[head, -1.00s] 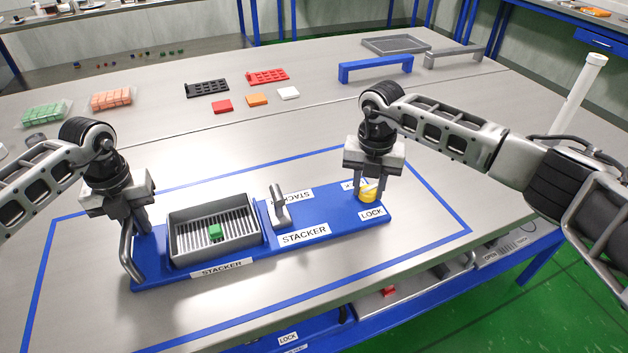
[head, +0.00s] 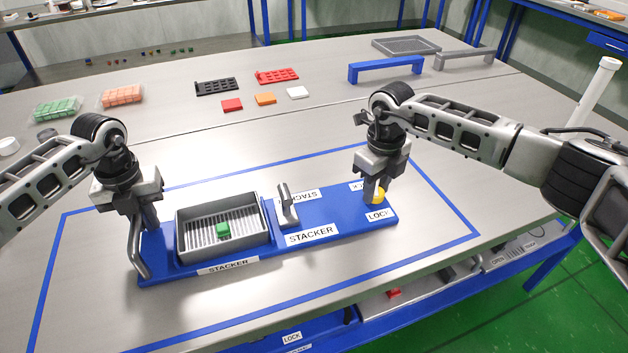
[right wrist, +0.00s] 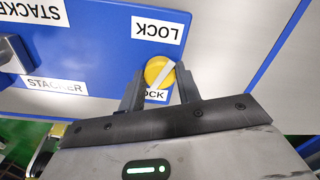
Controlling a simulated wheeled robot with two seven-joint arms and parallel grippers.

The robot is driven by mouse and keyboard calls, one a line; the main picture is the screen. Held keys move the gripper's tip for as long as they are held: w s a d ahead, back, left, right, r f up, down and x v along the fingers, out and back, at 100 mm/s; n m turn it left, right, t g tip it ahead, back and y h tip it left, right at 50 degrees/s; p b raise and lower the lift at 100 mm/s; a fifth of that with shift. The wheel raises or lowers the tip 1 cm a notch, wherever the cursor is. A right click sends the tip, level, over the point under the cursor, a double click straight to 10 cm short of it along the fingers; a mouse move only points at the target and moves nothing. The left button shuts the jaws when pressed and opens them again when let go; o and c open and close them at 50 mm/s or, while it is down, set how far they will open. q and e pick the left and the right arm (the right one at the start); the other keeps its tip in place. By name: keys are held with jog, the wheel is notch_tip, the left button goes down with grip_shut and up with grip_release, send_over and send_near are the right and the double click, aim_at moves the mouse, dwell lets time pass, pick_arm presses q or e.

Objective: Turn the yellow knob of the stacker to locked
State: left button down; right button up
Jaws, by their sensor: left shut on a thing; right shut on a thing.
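The blue stacker (head: 345,222) lies on the table, with a grey tray (head: 178,238) holding a green cube (head: 223,229). Its yellow knob (head: 380,196) is at the right end, between two LOCK labels. My right gripper (head: 374,194) is shut on the knob from above. In the right wrist view the knob (right wrist: 156,71) sits between the fingers (right wrist: 159,88), its white stripe slanted, not pointing squarely at either label. One label is partly hidden by the knob and fingers. My left gripper (head: 145,222) is shut on the grey handle (head: 136,250) at the stacker's left end.
A small grey lever (head: 287,207) stands mid-stacker. Blue tape frames the stacker on the table. Black (head: 217,86) and red (head: 277,76) racks, coloured tiles and a blue bridge (head: 385,68) stand further back. The table right of the stacker is clear.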

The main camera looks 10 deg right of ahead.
aim_at(376, 191)
jog(key=shift+r+n, duration=0.1)
jog(key=shift+n, duration=2.2)
jog(key=o, duration=1)
notch_tip(376, 191, up, 12)
pick_arm(q)
jog(key=c, duration=1.3)
grip_release()
